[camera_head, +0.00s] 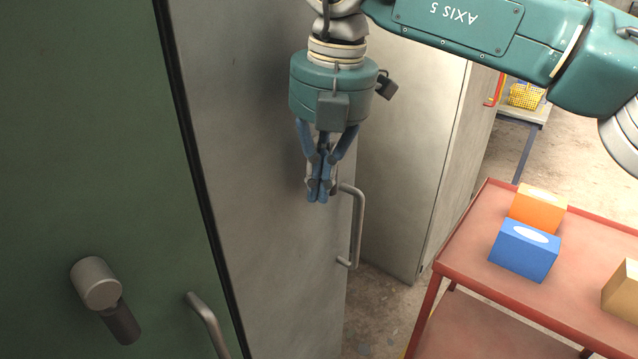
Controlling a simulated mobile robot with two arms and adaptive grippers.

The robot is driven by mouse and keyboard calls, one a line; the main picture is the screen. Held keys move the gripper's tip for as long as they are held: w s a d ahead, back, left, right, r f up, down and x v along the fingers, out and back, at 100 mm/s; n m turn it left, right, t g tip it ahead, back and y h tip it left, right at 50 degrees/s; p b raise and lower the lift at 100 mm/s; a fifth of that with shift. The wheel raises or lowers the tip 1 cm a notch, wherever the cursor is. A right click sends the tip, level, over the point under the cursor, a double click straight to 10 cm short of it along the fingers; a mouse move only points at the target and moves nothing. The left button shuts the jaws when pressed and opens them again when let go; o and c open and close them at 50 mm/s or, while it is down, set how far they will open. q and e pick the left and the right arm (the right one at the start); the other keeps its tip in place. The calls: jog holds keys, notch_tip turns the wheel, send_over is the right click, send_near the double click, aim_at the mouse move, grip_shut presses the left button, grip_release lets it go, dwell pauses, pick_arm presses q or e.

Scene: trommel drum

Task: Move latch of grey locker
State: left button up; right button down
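The grey locker's pale door (270,120) stands open-faced to me in the middle, with a bent metal handle (358,228) near its right edge. My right gripper (318,196) points down in front of this door, just left of the handle's top. Its blue fingers are close together. A small grey metal piece shows beside the fingertips, perhaps the latch, which is mostly hidden behind them. I cannot tell whether the fingers touch it or have it between them. My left gripper is out of view.
A dark green door (90,150) at the left has a round latch with a dark lever (97,285) and a handle (207,322). A red cart (470,255) at the right carries orange (537,208), blue (524,252) and tan (622,290) boxes. Another grey cabinet (410,160) stands behind.

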notch_tip(320, 180, up, 12)
jog(key=s+d, duration=0.1)
jog(key=shift+d, duration=0.15)
dwell(0.3)
jog(key=shift+f, duration=0.1)
dwell(0.3)
